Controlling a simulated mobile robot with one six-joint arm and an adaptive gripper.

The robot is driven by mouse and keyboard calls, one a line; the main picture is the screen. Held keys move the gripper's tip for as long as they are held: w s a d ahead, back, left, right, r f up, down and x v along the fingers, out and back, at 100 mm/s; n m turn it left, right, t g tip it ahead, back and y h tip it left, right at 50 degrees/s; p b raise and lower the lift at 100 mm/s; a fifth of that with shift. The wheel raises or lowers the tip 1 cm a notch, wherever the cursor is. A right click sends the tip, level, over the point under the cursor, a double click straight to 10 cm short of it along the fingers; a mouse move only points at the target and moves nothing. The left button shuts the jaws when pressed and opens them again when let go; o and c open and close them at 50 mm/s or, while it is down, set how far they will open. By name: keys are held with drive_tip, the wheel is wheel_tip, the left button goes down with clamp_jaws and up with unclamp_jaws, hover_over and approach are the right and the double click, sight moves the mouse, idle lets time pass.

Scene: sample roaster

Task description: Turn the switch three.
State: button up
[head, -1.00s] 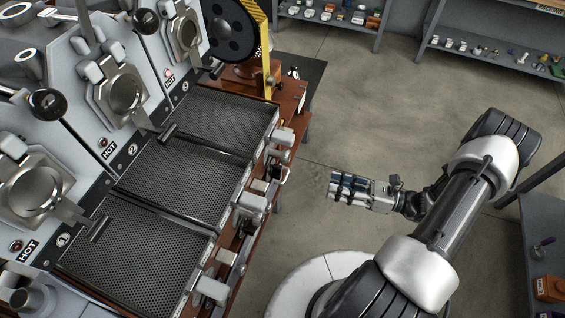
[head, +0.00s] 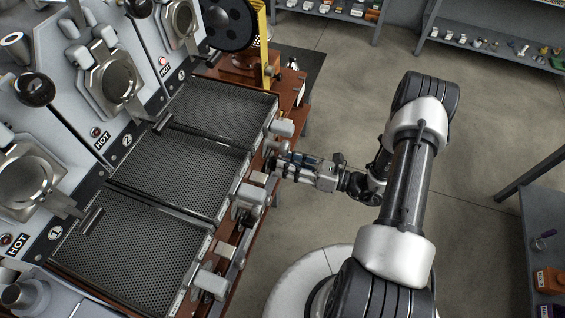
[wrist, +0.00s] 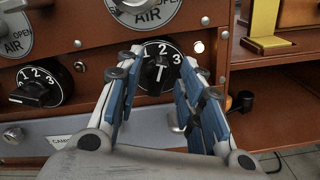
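In the wrist view, a black rotary switch (wrist: 157,58) marked 1, 2 and 3 sits on the brown front panel. Its pale pointer mark looks roughly upright, below the 2. My gripper (wrist: 161,76) is open, with its blue-padded fingers on either side of this switch. I cannot tell whether either finger touches it. A second black 1-2-3 switch (wrist: 38,85) is at the left, outside the fingers, with its handle slanted. In the head view my gripper (head: 281,164) is at the roaster's front edge, near the trays; the switches are hidden there.
A lit lamp (wrist: 199,47) is right of the nearer switch. AIR dials (wrist: 143,10) are above. A brown shelf (wrist: 285,65) with a yellow bracket (wrist: 264,27) juts at the right. In the head view, perforated trays (head: 182,178) lie behind the front edge; open floor (head: 350,100) lies behind my arm.

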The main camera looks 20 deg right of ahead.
drive_tip(key=shift+x, duration=0.95)
clamp_jaws()
